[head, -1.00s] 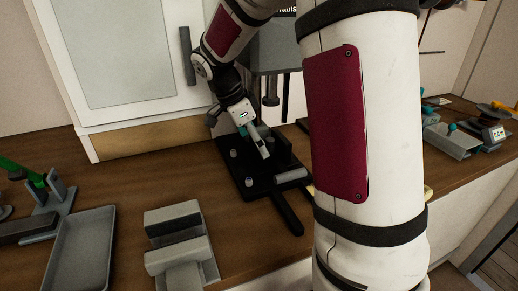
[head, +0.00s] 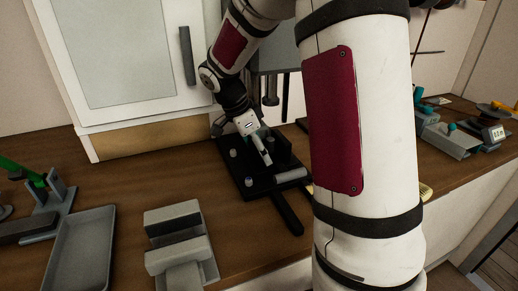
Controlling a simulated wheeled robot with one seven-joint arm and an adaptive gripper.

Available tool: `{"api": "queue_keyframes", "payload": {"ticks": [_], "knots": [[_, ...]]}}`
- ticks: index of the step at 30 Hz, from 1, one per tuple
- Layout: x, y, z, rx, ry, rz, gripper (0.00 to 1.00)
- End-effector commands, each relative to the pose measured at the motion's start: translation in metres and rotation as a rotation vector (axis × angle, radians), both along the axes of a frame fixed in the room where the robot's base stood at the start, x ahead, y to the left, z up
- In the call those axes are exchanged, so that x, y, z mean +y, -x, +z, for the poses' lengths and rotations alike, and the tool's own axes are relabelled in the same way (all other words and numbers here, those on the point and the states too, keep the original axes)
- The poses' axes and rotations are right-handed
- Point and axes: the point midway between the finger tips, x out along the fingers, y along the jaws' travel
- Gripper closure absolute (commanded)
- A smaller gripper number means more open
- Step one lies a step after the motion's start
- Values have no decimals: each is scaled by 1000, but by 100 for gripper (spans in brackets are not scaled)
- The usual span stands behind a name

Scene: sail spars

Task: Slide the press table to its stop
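The press table (head: 256,187) is a flat black plate on the wooden bench, below the press. Small pale pegs and a grey cylinder (head: 291,175) sit on it, and a black bar (head: 287,213) sticks out from its front edge. My gripper (head: 265,157) points down over the right part of the plate, beside a dark upright block (head: 281,147). Its fingers are small here, and I cannot tell whether they are open, shut or touching anything. The press body is partly hidden behind my arm.
A grey block fixture (head: 180,245) and an empty grey tray (head: 80,252) stand to the left. A white cabinet (head: 130,60) rises behind. A grey device (head: 450,140) is at the far right. Bare bench lies between the fixture and the plate.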

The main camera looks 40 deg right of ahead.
Motion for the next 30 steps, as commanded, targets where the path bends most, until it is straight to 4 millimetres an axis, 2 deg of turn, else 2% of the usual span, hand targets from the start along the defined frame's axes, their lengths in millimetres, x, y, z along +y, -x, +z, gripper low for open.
{"api": "queue_keyframes", "payload": {"ticks": [5,18,24,30], "knots": [[5,18,1,3,3,1,75],[29,103,0,4,1,1,75],[34,119,0,4,0,1,75],[34,120,0,4,-1,0,75]]}}
